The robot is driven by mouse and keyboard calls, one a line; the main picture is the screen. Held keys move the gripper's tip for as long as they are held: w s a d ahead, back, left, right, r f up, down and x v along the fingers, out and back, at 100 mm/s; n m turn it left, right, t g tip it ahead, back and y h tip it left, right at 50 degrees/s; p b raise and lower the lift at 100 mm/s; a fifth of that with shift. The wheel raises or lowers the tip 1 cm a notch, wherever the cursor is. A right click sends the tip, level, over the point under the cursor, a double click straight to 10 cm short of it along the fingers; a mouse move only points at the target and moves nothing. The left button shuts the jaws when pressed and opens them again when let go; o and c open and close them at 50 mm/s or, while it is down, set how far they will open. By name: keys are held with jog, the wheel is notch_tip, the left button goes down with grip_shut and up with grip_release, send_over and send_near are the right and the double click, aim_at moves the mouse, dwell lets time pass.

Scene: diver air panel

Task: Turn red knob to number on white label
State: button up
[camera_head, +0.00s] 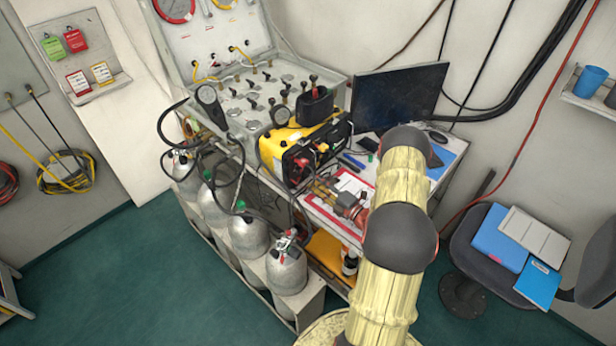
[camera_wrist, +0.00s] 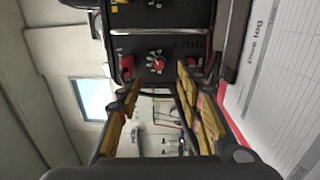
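A yellow and black machine (camera_head: 272,150) stands on the bench, its dark front panel (camera_wrist: 180,22) facing my wrist camera. The panel carries two red parts: one at the left (camera_wrist: 127,63) and one nearer the middle (camera_wrist: 156,64). I cannot tell which is the red knob or what its pointer reads. No white label with a legible number can be made out. My gripper (camera_wrist: 160,76) is open and empty, its fingers spread apart in front of the panel. In the head view my gripper (camera_head: 340,203) is over the bench, right of and below the machine.
A red-edged clipboard (camera_head: 318,212) lies under my gripper; its "Dive log" sheet (camera_wrist: 265,70) shows at the right of the wrist view. A monitor (camera_head: 400,97) stands behind. Gas cylinders (camera_head: 287,270) line the bench front. A gauge panel (camera_head: 240,100) is at the left.

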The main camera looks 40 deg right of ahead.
jog(key=shift+s+d+f, duration=0.1)
jog(key=shift+s+d, duration=0.05)
jog(key=shift+s, duration=2.6)
